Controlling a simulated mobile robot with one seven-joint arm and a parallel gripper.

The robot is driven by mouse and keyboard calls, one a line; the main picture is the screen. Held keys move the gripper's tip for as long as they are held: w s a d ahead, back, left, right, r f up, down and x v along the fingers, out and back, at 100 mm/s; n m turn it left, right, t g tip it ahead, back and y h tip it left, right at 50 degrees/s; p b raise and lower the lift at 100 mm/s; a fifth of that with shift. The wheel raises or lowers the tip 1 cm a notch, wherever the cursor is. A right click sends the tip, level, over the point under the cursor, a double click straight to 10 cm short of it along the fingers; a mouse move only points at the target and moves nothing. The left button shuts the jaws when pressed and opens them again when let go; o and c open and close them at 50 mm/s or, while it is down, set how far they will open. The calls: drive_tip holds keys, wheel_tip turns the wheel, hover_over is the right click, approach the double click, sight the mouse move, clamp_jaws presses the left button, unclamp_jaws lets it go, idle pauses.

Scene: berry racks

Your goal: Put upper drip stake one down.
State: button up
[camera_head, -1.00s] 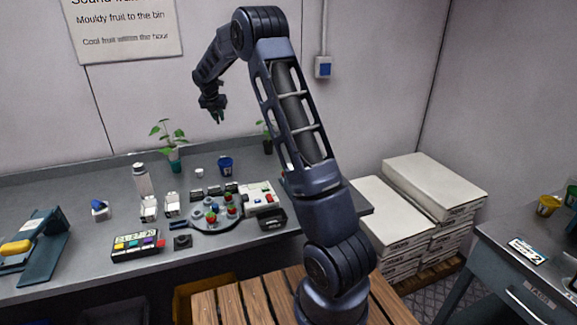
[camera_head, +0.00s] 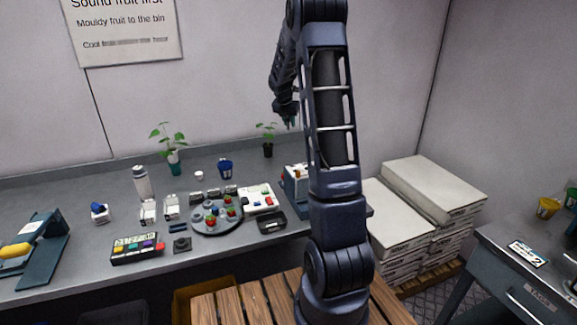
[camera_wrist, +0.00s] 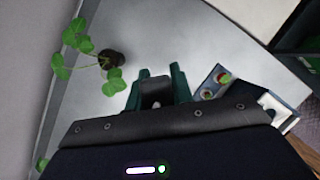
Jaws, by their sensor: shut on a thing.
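My gripper (camera_head: 291,122) hangs in the air above the right end of the grey bench, to the right of the small plant in a dark pot. In the wrist view its green fingers (camera_wrist: 158,78) stand with a gap between them, and a small grey piece (camera_wrist: 155,92) shows there. I take this piece for upper drip stake one, held in the gripper; most of it is hidden and its shape is unclear. The dark-potted plant (camera_wrist: 112,60) shows left of the fingers in the wrist view, apart from them.
A blue box (camera_head: 294,185) with red and green items inside stands at the bench's right end, partly behind my arm. A round grey tray (camera_head: 216,229), a black dish (camera_head: 271,222) and a blue cup (camera_head: 225,168) stand further left. White stacked boxes (camera_head: 432,192) are to the right.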

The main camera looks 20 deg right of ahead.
wheel_tip(320, 180, down, 19)
drive_tip(key=shift+f, duration=0.15)
idle(0.5)
drive_tip(key=shift+f, duration=0.2)
drive_tip(key=o, duration=1)
drive_tip(key=shift+c, duration=0.2)
drive_tip(key=shift+r, duration=0.1)
drive_tip(key=s+a+r+m, duration=0.3)
drive_tip(key=s+r, duration=0.3)
drive_tip(key=r, duration=0.5)
drive_tip(key=s+a+r+m, duration=0.35)
drive_tip(key=s+r, duration=0.35)
drive_tip(key=r, duration=0.3)
drive_tip(key=s+a+r+m+y, duration=0.1)
drive_tip(key=s+a+r+m, duration=0.1)
drive_tip(key=s+m, duration=0.4)
drive_tip(key=s+a+r+m+t+y, duration=0.1)
drive_tip(key=s+a+r+m, duration=0.2)
drive_tip(key=s+m, duration=0.4)
drive_tip(key=s+a+r+m+y, duration=0.1)
drive_tip(key=s+a+r+m, duration=0.2)
drive_tip(key=s, duration=1.8)
drive_tip(key=r+m, duration=0.1)
drive_tip(key=m, duration=0.3)
drive_tip(key=shift+r, duration=0.15)
